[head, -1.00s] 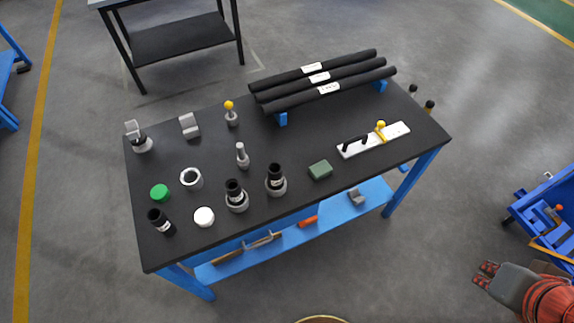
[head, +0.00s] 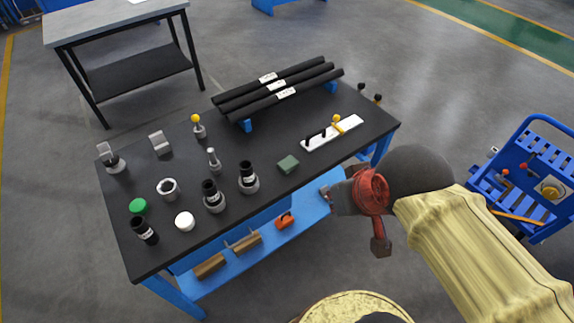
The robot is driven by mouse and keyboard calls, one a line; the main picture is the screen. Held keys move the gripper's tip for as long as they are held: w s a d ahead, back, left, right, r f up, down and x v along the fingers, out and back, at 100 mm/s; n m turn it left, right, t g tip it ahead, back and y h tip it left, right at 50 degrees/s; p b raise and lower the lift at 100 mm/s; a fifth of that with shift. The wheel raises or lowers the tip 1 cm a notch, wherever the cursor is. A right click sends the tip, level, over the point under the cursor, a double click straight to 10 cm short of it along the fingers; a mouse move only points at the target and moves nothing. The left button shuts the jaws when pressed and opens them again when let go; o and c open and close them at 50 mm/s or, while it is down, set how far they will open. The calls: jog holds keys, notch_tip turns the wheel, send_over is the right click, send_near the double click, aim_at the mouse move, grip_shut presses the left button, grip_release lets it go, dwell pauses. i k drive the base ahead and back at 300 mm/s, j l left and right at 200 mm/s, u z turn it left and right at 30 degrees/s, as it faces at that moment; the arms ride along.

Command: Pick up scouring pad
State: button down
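The scouring pad (head: 288,164) is a small dark green block. It lies flat on the black table top (head: 255,212), near the front edge and right of the middle, with nothing on it. My gripper (head: 341,197) is in the air in front of the table's right part, to the right of and below the pad in the head view. It is apart from the pad. My own wrist and the viewing angle hide its fingers, so I cannot tell how far they are open.
A white board with a yellow-handled clamp (head: 335,125) lies right of the pad. Dark bars (head: 280,90) rest on blue supports behind it. A black-topped fitting (head: 248,178) stands to its left. A blue lower shelf (head: 268,240) holds parts. A blue cart (head: 530,180) stands at right.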

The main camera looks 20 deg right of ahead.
aim_at(289, 164)
jog(key=z, duration=4.7)
jog(key=u, duration=4.7)
jog(key=i+l+z, duration=0.25)
jog(key=i+l, duration=0.15)
jog(key=i, duration=0.2)
